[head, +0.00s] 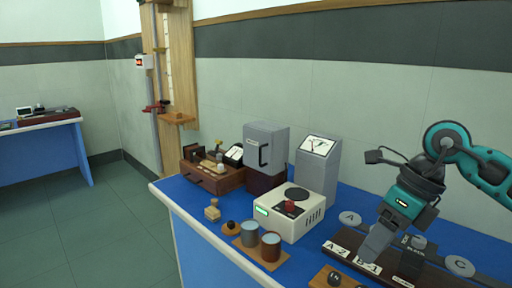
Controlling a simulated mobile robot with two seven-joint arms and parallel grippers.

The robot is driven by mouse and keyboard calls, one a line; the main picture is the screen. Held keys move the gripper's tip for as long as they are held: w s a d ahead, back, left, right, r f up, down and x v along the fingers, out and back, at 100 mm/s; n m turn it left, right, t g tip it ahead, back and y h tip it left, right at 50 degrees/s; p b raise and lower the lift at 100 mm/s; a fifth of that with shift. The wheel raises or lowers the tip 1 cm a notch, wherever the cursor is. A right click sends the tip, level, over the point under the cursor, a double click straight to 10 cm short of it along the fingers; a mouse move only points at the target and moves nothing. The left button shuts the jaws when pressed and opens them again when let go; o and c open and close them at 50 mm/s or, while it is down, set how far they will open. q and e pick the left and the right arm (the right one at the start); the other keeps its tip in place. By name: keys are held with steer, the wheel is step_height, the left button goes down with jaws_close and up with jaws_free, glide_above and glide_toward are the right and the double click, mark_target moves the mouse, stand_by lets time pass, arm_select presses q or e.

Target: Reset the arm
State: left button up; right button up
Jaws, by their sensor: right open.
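My right arm comes in from the right, teal and dark grey, bent at a round joint. My right gripper (376,246) points down and to the left over the bench's right part. It is open, and I see nothing held between its fingers. Its fingertips are just above or beside a dark labelled rack (346,255) marked A-2 and B-1; I cannot tell whether they touch it. The gripper hides part of the rack. My left gripper is not in view.
On the blue bench (208,222) stand a white instrument (302,222) with a red-topped part, a grey cabinet (266,146), a meter (317,165), two cylinders (271,247) and a wooden box (212,178). Another bench (42,123) is far left. The floor between is clear.

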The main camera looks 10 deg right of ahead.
steer(key=a+y, duration=0.5)
steer(key=a, duration=0.5)
steer(key=s+a+r+m+t+y, duration=0.1)
steer(key=a+r+m+t+y, duration=0.3)
steer(key=a+r+y, duration=0.5)
steer(key=w+d+f+m+t+h, duration=0.25)
steer(key=d+m+t+h, duration=0.2)
steer(key=m+t, duration=0.55)
steer(key=w+d+f+m+t+h, duration=0.2)
steer(key=w+d+m+t+h, duration=0.3)
steer(key=m, duration=0.9)
steer(key=s+d+f+m+g+h, duration=0.2)
steer(key=s+f+m+h, duration=0.15)
steer(key=f+m, duration=0.2)
steer(key=s+d+f+m+g+h, duration=0.25)
steer(key=f+m+h, duration=0.2)
steer(key=f, duration=0.25)
steer(key=s+f+m+g, duration=0.3)
steer(key=s+f+g, duration=1.05)
steer(key=s, duration=0.55)
steer(key=w+a+f+t+y, duration=0.1)
steer(key=w+a+f+t, duration=0.1)
steer(key=w+f+t, duration=0.5)
step_height(320, 180, down, 4)
steer(key=shift+a+r+n+t, duration=0.25)
steer(key=shift+n+t, duration=0.05)
steer(key=shift+t, duration=0.8)
